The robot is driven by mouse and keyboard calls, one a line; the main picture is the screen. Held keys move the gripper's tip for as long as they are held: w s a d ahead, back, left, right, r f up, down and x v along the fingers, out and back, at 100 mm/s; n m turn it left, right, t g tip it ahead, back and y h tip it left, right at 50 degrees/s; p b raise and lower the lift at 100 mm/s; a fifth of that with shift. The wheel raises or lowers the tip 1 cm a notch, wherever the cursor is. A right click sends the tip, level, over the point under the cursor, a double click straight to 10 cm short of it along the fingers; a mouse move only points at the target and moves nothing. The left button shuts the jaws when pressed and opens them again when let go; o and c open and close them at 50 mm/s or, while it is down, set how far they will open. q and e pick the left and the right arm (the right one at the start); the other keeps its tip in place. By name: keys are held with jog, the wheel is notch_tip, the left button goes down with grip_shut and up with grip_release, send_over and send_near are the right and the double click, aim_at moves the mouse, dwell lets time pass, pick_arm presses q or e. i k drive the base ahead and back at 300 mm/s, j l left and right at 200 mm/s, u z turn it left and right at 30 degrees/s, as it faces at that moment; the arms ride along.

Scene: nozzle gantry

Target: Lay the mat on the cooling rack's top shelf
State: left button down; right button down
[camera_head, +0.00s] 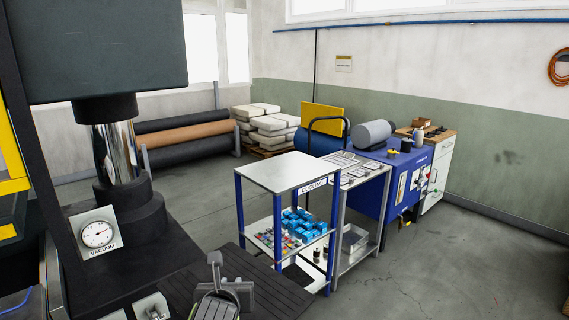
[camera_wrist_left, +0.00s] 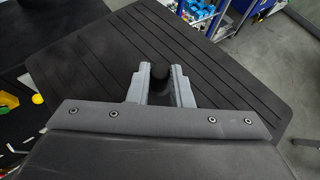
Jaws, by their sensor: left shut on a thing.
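The mat (camera_head: 268,292) is a dark ribbed sheet at the bottom centre of the head view. It also fills much of the left wrist view (camera_wrist_left: 225,88). My left gripper (camera_head: 215,264) is over the mat. In the left wrist view its fingers (camera_wrist_left: 161,76) are shut on a black knob-like part of the mat. The cooling rack (camera_head: 285,172) has blue posts, a bare pale top shelf and a "COOLING" label. It stands just beyond the mat. The mat's near edge is partly hidden by my gripper. My right gripper is not in view.
Blue blocks (camera_head: 299,224) and small coloured pieces fill the rack's lower shelf. A metal table (camera_head: 357,185) with trays stands right beside the rack, then a blue machine (camera_head: 400,175). A dark press with a vacuum gauge (camera_head: 97,234) is at left. Floor at right is clear.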

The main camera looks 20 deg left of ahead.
aim_at(292, 170)
jog(key=i+j+u, duration=0.15)
jog(key=i+u, duration=0.15)
jog(key=i, duration=2.2)
jog(key=i+j+z, duration=0.55)
jog(key=i, duration=0.25)
